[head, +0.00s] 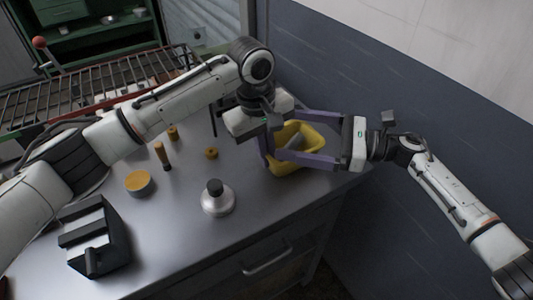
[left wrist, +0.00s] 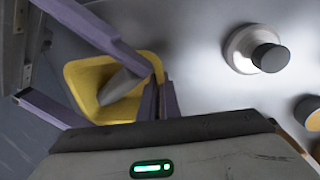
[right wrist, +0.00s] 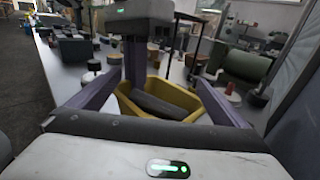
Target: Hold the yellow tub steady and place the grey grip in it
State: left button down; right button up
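The yellow tub (head: 312,133) stands near the right end of the grey table, close to the wall. It also shows in the left wrist view (left wrist: 78,78) and the right wrist view (right wrist: 190,100). The grey grip (head: 292,143) lies tilted inside the tub; it shows in the left wrist view (left wrist: 119,87) and right wrist view (right wrist: 165,106). My left gripper (left wrist: 157,84) is shut on the tub's near wall. My right gripper (head: 280,136) is open, its fingers spread wide over the tub either side of the grip, apart from it. Parts of the tub are hidden by fingers.
A silver weight with a dark knob (head: 218,200) stands in front of the tub. A yellow-topped disc (head: 138,184), small yellow pieces (head: 211,153) and a black block (head: 92,240) stand further left. A wire rack (head: 95,85) lies behind. The wall (head: 400,90) is close behind the tub.

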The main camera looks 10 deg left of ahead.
pick_arm(q)
jog(key=shift+s+f, duration=0.3)
jog(key=shift+f, duration=0.15)
pick_arm(e)
jog(key=shift+f, duration=0.1)
jog(key=d, duration=0.2)
jog(key=s+d, duration=0.1)
jog(key=d, duration=0.4)
jog(key=shift+s+d+r, duration=0.15)
jog(key=shift+d+r, duration=0.1)
pick_arm(q)
jog(key=c, duration=1.9)
grip_release()
jog(key=shift+w+r, duration=0.1)
jog(key=shift+w, duration=0.05)
jog(key=shift+r, duration=0.15)
